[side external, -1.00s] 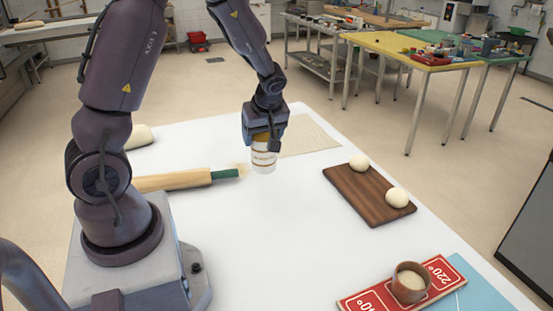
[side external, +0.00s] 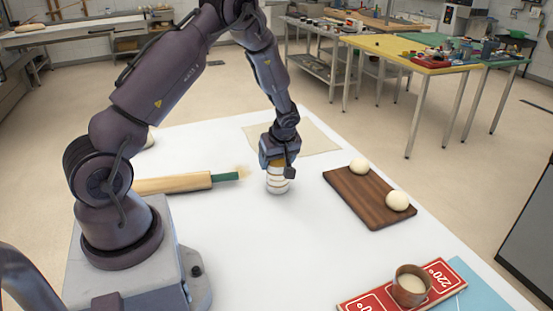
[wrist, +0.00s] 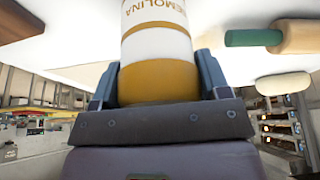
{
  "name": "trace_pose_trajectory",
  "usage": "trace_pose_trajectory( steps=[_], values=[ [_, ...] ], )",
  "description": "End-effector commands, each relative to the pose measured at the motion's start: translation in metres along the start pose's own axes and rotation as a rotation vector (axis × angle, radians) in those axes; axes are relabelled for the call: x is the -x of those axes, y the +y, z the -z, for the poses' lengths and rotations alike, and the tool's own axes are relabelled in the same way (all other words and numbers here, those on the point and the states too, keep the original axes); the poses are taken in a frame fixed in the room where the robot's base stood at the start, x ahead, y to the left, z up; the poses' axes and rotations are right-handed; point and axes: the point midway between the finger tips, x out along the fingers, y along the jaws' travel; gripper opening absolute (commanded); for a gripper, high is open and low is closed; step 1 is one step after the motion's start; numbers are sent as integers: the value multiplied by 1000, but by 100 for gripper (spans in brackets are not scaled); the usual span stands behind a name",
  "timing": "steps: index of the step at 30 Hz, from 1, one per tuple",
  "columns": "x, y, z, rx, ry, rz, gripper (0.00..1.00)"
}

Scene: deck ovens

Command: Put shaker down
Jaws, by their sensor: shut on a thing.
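The shaker (side external: 277,184) is a white cylinder with gold bands, near the middle of the white table in the side view. It looks upright, with its lower end at or very near the table top; I cannot tell whether it touches. My gripper (side external: 278,165) is above it, shut on its upper part. In the wrist view the shaker (wrist: 157,50) shows the lettering "EMOLINA" and a gold cap end between the two fingers of my gripper (wrist: 158,85). The gripper hides part of the shaker's top in the side view.
A rolling pin (side external: 175,184) with a green handle lies left of the shaker, beside a little spilled powder. A wooden board (side external: 355,195) with two dough balls is to the right. A cup (side external: 410,285) stands on a red sign (side external: 372,303) at the front right. A beige cloth (side external: 305,137) lies behind.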

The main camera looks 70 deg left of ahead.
Motion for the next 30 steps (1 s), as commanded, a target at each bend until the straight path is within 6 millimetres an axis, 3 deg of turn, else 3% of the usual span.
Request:
trace_pose_trajectory(
  steps=[4, 5, 8, 16, 20, 30],
  values=[
    [-3, 0, -1, 0, 0, 1, 39],
    [-3, 0, -1, 1, 0, 1, 74],
    [-3, 0, -1, 1, 0, 1, 95],
    [-2, 0, -1, 1, 0, 0, 95],
    [8, 0, 0, 0, 1, -2, 95],
    [78, 1, 1, 0, 2, -4, 95]
  ],
)
